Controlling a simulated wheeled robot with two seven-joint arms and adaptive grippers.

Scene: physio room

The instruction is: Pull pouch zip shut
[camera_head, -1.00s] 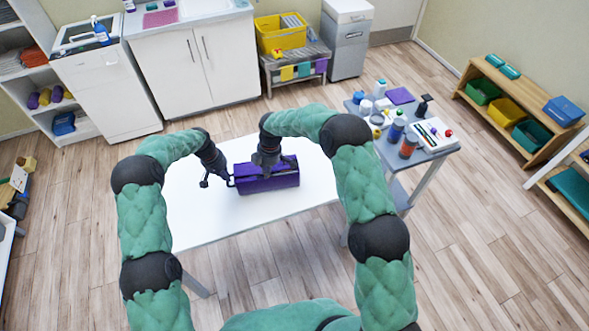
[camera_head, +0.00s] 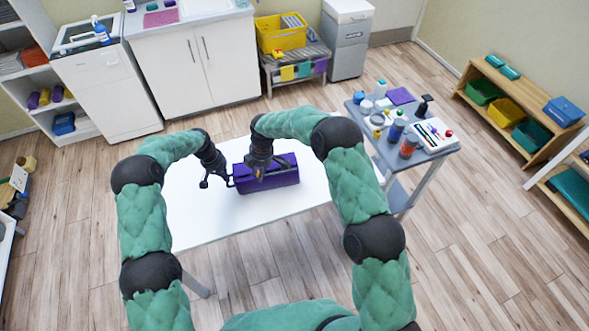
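The purple pouch (camera_head: 284,177) lies on the white table, its long side running left to right. My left gripper (camera_head: 218,184) is at the pouch's left end. Its fingers are spread, one beside the pouch's end and the other further left over the table. My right gripper (camera_head: 258,172) points down over the left-middle part of the pouch and hides part of its top. A small orange-yellow spot shows at its fingertips; I cannot tell what it is. The zip and its pull are too small to make out, and whether the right fingers are closed is unclear.
The white table (camera_head: 205,225) is otherwise bare. A grey trolley (camera_head: 392,155) with bottles, jars and a tray stands close on the right. A white cabinet (camera_head: 195,65) and a yellow bin (camera_head: 281,37) stand at the back. A wooden shelf (camera_head: 520,135) with bins is far right.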

